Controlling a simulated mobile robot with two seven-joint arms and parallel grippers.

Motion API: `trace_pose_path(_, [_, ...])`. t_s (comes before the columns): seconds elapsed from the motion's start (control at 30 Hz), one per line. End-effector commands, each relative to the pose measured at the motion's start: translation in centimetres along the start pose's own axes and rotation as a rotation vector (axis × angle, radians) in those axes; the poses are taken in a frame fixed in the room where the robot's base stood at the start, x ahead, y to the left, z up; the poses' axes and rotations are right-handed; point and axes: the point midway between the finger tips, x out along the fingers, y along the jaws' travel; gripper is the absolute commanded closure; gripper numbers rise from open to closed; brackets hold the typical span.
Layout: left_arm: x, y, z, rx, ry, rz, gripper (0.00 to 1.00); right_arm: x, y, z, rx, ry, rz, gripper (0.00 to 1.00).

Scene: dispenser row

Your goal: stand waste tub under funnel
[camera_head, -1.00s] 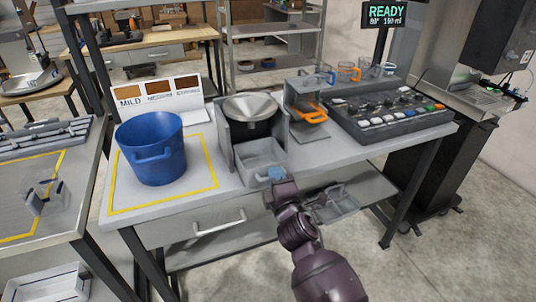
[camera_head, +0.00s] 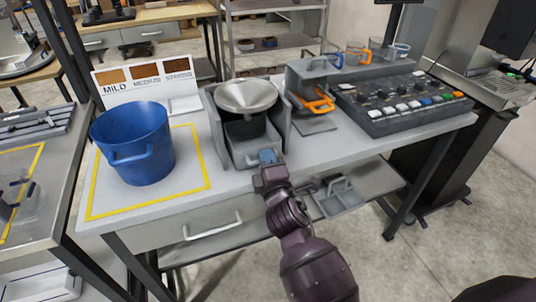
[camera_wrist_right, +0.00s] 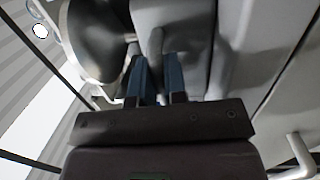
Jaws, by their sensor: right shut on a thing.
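The waste tub (camera_head: 241,158) is a grey open box. It stands on the bench between the grey side walls of the funnel stand, with its back part below the steel funnel (camera_head: 246,96) and its front part sticking out. My right gripper (camera_head: 267,157) is at the tub's front, its blue fingertips shut on the tub's handle. In the right wrist view the gripper (camera_wrist_right: 155,82) has the grey handle (camera_wrist_right: 156,48) between its fingers, and the funnel (camera_wrist_right: 95,40) is at upper left. The tub's back end is hidden under the funnel. My left gripper is not in view.
A blue bucket (camera_head: 137,150) stands inside a yellow outline left of the funnel stand. A sign with brown swatches (camera_head: 146,75) is behind it. An orange-handled holder (camera_head: 312,100) and a button panel (camera_head: 400,98) are to the right. A grey caddy (camera_head: 341,195) is on the lower shelf.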

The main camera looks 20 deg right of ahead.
Motion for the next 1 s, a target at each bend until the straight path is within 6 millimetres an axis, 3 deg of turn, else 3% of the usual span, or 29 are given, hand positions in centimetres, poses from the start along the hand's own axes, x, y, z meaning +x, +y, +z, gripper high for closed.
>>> trace_pose_path(0.13, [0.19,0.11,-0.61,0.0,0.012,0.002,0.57,-0.09,0.03,-0.06,0.0,-0.001,0.001,1.0])
trace_pose_path(0.4, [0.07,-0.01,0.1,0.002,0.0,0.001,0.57,-0.09,-0.32,-0.06,-0.001,-0.001,0.001,1.0])
trace_pose_path(0.43, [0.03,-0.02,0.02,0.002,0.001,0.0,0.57,-0.09,-0.25,-0.05,-0.001,-0.001,0.0,0.83])
trace_pose_path(0.57, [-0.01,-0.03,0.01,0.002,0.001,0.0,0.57,-0.08,-0.18,-0.05,-0.001,-0.001,0.001,0.63])
trace_pose_path(1.0, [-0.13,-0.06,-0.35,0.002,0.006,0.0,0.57,-0.04,0.14,-0.02,-0.001,-0.001,0.002,0.62])
